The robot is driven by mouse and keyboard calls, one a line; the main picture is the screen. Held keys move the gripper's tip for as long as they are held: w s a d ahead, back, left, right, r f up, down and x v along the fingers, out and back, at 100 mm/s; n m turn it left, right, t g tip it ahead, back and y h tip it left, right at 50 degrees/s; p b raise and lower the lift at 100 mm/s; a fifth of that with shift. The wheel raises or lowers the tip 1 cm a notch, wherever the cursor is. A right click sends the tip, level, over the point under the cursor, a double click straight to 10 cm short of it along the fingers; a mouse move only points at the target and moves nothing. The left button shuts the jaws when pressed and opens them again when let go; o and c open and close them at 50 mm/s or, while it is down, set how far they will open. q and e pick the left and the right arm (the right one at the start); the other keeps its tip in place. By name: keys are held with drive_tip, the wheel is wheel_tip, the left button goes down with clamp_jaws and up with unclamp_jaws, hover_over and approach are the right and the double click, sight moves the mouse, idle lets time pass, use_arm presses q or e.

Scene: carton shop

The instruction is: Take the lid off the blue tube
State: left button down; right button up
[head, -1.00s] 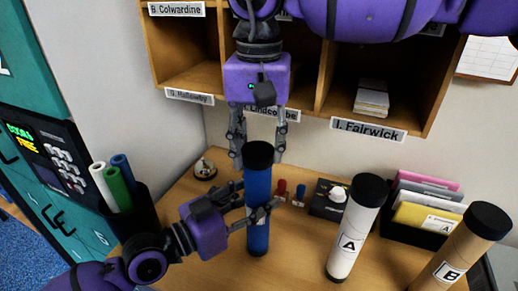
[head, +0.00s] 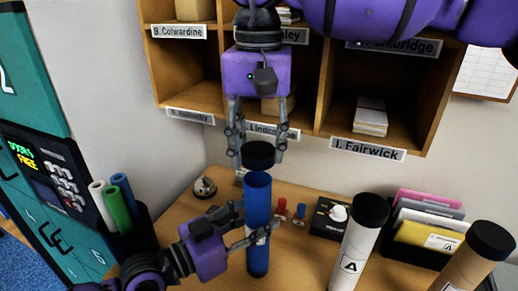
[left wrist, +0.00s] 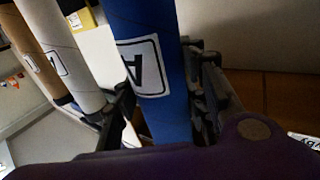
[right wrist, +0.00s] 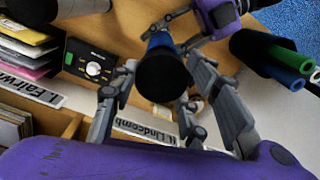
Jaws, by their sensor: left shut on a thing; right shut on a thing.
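The blue tube (head: 257,205) stands upright on the desk with its top end open. My left gripper (head: 248,230) is shut on its middle; the left wrist view shows the blue wall and its letter label (left wrist: 145,66) between the fingers. The black lid (head: 258,156) is just above the tube's rim, apart from it. My right gripper (head: 258,150) points down and is shut on the lid. In the right wrist view the lid (right wrist: 163,76) sits between the fingers and covers much of the tube.
A white tube A (head: 357,240) and a brown tube B (head: 470,262), both black-lidded, stand to the right. A black box with a white knob (head: 330,216) and a folder rack (head: 425,232) are behind them. Wooden pigeonholes (head: 320,75) rise close behind my right gripper.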

use_arm(q)
drive_tip(key=c, duration=1)
unclamp_jaws()
